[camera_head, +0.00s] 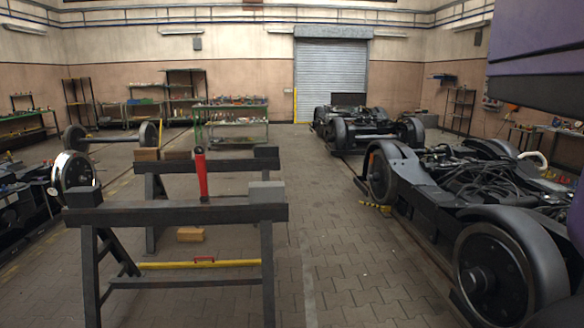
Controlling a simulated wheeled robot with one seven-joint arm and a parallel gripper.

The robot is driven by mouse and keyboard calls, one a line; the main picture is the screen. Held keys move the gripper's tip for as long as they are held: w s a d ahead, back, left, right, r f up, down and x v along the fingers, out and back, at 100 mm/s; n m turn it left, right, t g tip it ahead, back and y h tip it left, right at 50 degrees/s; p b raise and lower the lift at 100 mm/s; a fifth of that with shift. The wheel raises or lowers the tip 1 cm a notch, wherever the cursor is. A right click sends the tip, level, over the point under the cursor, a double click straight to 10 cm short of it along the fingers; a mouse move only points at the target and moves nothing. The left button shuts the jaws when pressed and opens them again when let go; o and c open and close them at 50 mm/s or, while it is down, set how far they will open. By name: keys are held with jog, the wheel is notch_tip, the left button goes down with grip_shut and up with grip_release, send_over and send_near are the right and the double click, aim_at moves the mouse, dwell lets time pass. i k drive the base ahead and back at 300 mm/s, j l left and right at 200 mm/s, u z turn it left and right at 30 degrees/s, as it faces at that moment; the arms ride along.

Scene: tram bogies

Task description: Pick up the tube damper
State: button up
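A red tube with a dark end, which looks like the tube damper (202,174), is at two dark trestles in the left middle of the head view. Its near end is at the top beam of the front trestle (165,215), and its far end shows near the beam of the rear trestle (226,165). It seems to lie across both beams, but I cannot tell for sure. Nothing is seen gripping it. My gripper is not in view.
A yellow bar (225,264) with a red middle is low at the front trestle. A wooden block (190,234) lies behind it. A dark bogie (480,200) fills the right, another bogie (368,128) stands behind. The paved floor between trestles and bogies is clear.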

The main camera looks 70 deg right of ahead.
aim_at(200, 158)
jog(key=i+l+z, duration=0.5)
jog(key=z, duration=0.2)
jog(key=i+z, duration=0.4)
jog(key=i+l, duration=0.1)
jog(key=i, duration=0.3)
jog(key=i+j+u, duration=0.25)
jog(key=i, duration=0.4)
jog(key=i+j+u, duration=0.25)
jog(key=i, duration=0.45)
jog(key=i+u, duration=0.25)
jog(key=i, duration=0.45)
